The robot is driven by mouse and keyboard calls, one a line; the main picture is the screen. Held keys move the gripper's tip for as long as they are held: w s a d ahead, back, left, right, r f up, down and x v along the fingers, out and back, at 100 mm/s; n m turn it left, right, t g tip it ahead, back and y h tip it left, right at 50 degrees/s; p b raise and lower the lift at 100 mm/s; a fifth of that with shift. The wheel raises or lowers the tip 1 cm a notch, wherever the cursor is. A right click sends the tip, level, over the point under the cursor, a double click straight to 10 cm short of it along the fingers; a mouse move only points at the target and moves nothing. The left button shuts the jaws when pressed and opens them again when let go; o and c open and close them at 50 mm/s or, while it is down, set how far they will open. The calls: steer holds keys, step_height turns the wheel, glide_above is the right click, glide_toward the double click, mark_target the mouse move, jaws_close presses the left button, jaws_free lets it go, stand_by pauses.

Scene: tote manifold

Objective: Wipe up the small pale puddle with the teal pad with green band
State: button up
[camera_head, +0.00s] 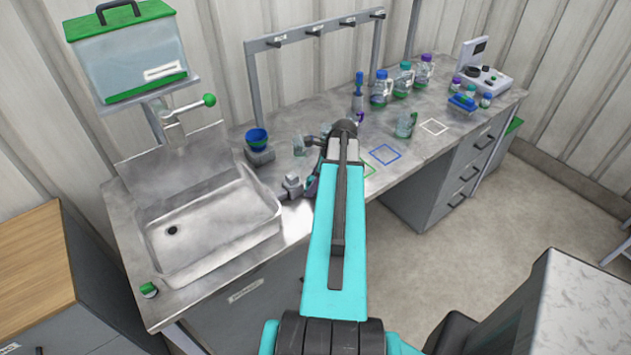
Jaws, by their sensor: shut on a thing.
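My arm reaches from the bottom of the view over the steel bench (350,195). My gripper (294,188) is low over the bench, just right of the sink, partly hidden by my arm. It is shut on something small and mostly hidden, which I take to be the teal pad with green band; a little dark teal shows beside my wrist. I cannot make out its band or whether it touches the bench. I cannot clearly make out the small pale puddle; a bright patch on the bench's front edge may be only glare.
The sink (210,225) lies left of my gripper. Bottles (382,90), a clear jug (405,125) and a blue tray (462,104) are farther right. Blue (385,145) and white (433,119) outlined squares are bare. A hook rail (315,32) spans the back.

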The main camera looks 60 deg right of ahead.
steer(key=shift+w+a, duration=0.15)
steer(key=shift+a, duration=1)
steer(key=shift+d, duration=0.1)
steer(key=shift+w+r, duration=0.1)
steer(key=shift+d, duration=0.25)
steer(key=shift+d+r+p, duration=0.1)
steer(key=shift+d+p, duration=0.3)
steer(key=shift+d, duration=0.2)
steer(key=shift+s+d, duration=0.25)
steer(key=shift+d, duration=0.3)
steer(key=shift+s+d, duration=0.25)
steer(key=shift+d, duration=0.25)
steer(key=shift+s+d+f+p, duration=0.15)
steer(key=shift+s+d+p, duration=0.15)
steer(key=shift+d, duration=0.5)
steer(key=shift+s+d+f+p, duration=0.15)
steer(key=shift+s+d, duration=0.15)
steer(key=shift+d, duration=0.45)
